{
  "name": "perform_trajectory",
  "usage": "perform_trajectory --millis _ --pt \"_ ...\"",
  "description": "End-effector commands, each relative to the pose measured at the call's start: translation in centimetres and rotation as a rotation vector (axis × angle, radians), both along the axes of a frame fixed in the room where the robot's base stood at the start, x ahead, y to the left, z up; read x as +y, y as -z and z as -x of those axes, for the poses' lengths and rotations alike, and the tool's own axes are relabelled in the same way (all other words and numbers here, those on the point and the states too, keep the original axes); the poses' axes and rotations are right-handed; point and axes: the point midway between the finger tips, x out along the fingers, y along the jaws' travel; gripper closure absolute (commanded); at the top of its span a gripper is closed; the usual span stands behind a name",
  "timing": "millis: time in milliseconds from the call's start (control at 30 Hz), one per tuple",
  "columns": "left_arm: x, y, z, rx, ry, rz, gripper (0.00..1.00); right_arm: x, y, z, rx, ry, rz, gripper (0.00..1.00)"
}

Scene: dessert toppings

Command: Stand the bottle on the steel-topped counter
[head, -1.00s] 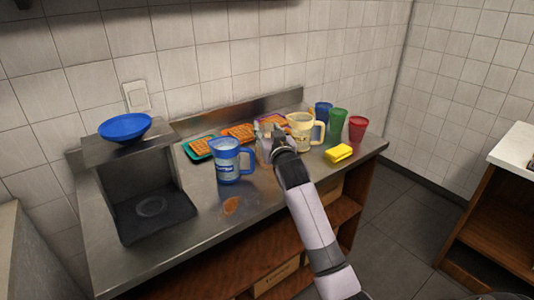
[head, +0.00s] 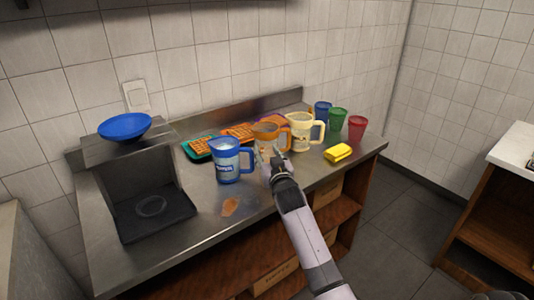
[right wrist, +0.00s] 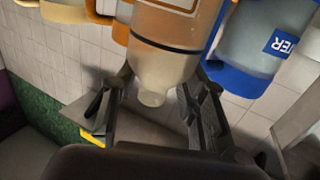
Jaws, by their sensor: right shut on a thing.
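The bottle (right wrist: 160,62) is amber and translucent, with a dark band and a pale nozzle; it shows in the right wrist view, where the picture is upside down. It looks about upright. My right gripper (right wrist: 152,105) is shut on it, one finger on each side. In the head view my right gripper (head: 270,160) is at the counter's front middle, before the orange jug; the bottle is hard to make out there, and whether its base touches the steel is hidden. The steel-topped counter (head: 185,240) runs along the wall. My left gripper is not in view.
A blue jug (head: 227,162) stands close left of the gripper, an orange jug (head: 268,131) behind, a cream jug (head: 303,138) to the right. A yellow sponge (head: 338,153) and cups (head: 357,128) are farther right. Waffle trays (head: 197,150) lie behind. Bare steel shows around a brown stain (head: 230,207).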

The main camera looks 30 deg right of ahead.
Motion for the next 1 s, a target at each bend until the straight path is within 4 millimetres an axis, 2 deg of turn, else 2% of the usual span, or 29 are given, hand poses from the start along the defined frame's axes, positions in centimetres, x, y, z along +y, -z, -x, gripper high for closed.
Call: perform_trajectory --millis 300,667,867,1000 --pt "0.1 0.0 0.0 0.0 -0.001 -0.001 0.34 0.0 0.1 0.0 0.002 0.0 -0.001 0.41" --pt "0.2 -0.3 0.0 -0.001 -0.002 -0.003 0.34 0.0 -0.4 0.0 0.001 0.0 0.0 0.41" --pt "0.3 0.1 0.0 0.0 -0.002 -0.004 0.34 0.8 0.0 2.3 0.002 -0.001 0.0 0.41" --pt "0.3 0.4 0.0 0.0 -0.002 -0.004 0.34 1.6 0.1 5.0 0.002 -0.001 -0.002 0.41"
